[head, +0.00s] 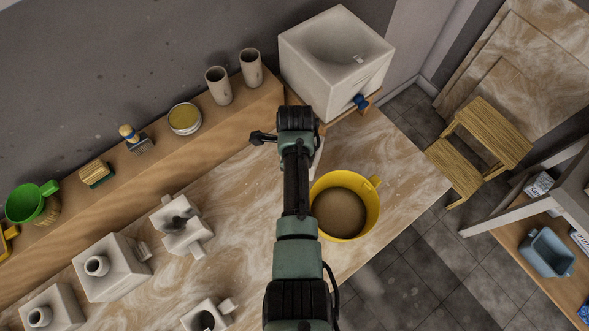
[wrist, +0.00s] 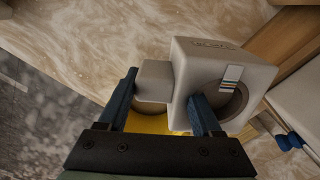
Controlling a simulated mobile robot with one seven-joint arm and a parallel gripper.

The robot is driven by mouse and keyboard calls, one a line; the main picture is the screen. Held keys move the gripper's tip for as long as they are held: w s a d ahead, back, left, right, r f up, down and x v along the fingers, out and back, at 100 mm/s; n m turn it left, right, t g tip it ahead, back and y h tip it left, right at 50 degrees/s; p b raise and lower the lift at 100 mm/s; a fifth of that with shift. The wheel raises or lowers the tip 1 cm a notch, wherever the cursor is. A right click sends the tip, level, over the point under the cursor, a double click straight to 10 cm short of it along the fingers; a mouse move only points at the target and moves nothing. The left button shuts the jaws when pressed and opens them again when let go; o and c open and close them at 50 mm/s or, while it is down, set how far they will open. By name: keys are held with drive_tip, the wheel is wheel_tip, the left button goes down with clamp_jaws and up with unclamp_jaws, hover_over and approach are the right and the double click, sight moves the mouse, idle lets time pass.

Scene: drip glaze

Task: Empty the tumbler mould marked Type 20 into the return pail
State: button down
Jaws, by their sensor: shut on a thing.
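My gripper (wrist: 164,88) is shut on the grey-white side block of a plaster mould (wrist: 222,62). The mould has a striped label by its round mouth and lettering on one face, too small to read, so I cannot confirm Type 20. Its mouth faces partly toward the wrist camera; whether anything pours is not visible. Yellow of the return pail (wrist: 178,122) shows behind the fingers and mould. In the head view the yellow pail (head: 372,214), holding tan liquid, stands right of my arm, which hides my gripper and most of the mould.
Several other plaster moulds (head: 108,262) stand at the left of the marbled table. A white tank (head: 340,80) with a blue tap stands at the back. Two grey tumblers (head: 217,88) and a brush (head: 133,138) are on the wooden shelf. Table right of the pail is clear.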

drive_tip(key=m, duration=0.2)
drive_tip(key=w+r+m+p, duration=0.1)
drive_tip(key=shift+d+m+p, duration=0.1)
drive_tip(key=shift+m+p, duration=0.2)
drive_tip(key=shift+m, duration=0.1)
drive_tip(key=m, duration=0.1)
drive_tip(key=m+p, duration=0.1)
drive_tip(key=m, duration=0.1)
drive_tip(key=shift+w+d, duration=0.1)
drive_tip(key=shift+w, duration=0.1)
drive_tip(key=shift+p, duration=0.4)
drive_tip(key=t+p, duration=0.1)
drive_tip(key=s+d+y+p, duration=0.1)
drive_tip(key=shift+s+r+t+p, duration=0.1)
drive_tip(key=shift+r+t+p, duration=0.25)
drive_tip(key=shift+r+t, duration=0.05)
drive_tip(key=shift+s+d+r+t+y, duration=0.25)
drive_tip(key=shift+s+d+t+y, duration=0.2)
drive_tip(key=shift+t+y, duration=0.4)
drive_tip(key=shift+a, duration=0.15)
